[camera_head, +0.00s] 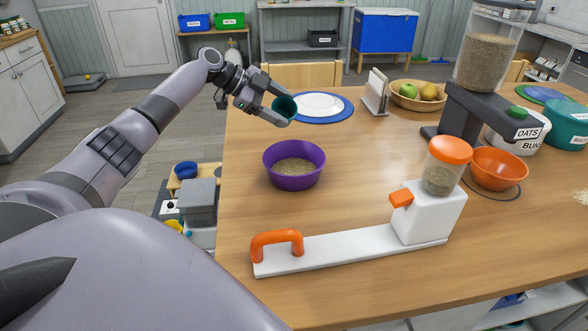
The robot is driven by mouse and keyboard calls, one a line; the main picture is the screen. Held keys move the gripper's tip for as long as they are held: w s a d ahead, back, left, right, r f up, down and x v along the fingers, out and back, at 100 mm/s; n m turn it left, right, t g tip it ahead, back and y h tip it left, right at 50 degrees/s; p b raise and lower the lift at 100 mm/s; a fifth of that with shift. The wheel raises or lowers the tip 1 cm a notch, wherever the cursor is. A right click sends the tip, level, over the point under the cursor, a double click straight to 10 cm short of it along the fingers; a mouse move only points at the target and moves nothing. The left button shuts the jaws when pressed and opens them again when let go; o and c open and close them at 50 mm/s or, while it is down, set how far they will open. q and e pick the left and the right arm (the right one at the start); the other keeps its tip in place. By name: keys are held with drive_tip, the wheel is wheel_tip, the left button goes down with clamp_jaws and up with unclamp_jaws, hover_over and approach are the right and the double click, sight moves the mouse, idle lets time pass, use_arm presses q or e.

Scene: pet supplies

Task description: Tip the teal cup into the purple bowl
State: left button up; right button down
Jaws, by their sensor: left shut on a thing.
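My left gripper (279,105) is shut on the teal cup (286,107) and holds it in the air, above and behind the purple bowl. The cup looks tilted, with its dark opening partly visible; I cannot see what is inside. The gripper's fingers cover part of its sides. The purple bowl (293,180) stands upright on the table's left part, with a layer of tan grainy feed (295,167) in it. Cup and bowl are apart. My right gripper is not in view.
A white dispenser (425,212) with orange handle lies along the table's front. An orange bowl (498,170) and a large grain hopper (487,62) stand to the right. A white plate on a blue mat (341,115), a napkin holder (376,90) and a fruit bowl (417,103) are behind.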

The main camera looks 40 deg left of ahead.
use_arm(q)
wheel_tip(320, 180, up, 3)
drive_tip(key=n+g+h, duration=0.1)
drive_tip(key=n+h, duration=0.2)
drive_tip(key=shift+r+h, duration=0.1)
drive_tip(key=shift+h, duration=0.2)
drive_tip(key=shift+r+n+h+b, duration=0.4)
drive_tip(key=shift+h+b, duration=0.2)
drive_tip(key=shift+b, duration=0.05)
idle(0.3)
